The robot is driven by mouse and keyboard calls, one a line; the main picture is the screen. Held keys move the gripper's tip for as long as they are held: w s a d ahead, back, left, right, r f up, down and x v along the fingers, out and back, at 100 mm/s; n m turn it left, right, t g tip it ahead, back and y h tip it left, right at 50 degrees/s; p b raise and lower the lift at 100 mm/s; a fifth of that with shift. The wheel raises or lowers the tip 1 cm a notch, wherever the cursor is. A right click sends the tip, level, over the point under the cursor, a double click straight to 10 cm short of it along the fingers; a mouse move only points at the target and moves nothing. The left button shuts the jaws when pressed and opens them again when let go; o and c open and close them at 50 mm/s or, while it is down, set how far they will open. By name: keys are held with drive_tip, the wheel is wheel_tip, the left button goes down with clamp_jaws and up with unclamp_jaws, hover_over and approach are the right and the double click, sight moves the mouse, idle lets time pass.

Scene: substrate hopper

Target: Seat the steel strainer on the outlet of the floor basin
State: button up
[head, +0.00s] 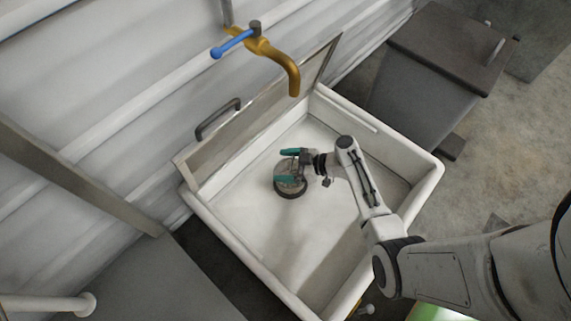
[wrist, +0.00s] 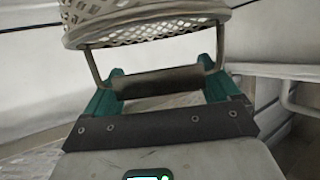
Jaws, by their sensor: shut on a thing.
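The steel strainer (head: 291,181) is a round perforated basket with a dark lower rim, low in the white floor basin (head: 240,251). My gripper (head: 290,165), with teal fingers, reaches in from the right and is shut on the strainer's handle. In the wrist view the strainer's mesh (wrist: 140,28) fills the top, and its wire handle runs down to my gripper (wrist: 158,82). The outlet is not visible; the strainer and gripper may cover it. I cannot tell whether the strainer touches the basin floor.
A brass tap (head: 282,58) with a blue lever (head: 233,44) hangs over the basin's back. A grey bin (head: 424,88) stands at the upper right. The basin floor around the strainer is clear.

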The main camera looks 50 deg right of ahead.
drive_tip(key=shift+f, duration=0.25)
drive_tip(key=shift+f, duration=0.3)
drive_tip(key=o, duration=0.8)
drive_tip(key=shift+o, duration=0.2)
drive_tip(key=p+v, duration=0.3)
drive_tip(key=v, duration=0.7)
drive_tip(key=shift+s+d+p, duration=0.25)
drive_tip(key=shift+s+p, duration=0.05)
drive_tip(key=shift+s, duration=0.05)
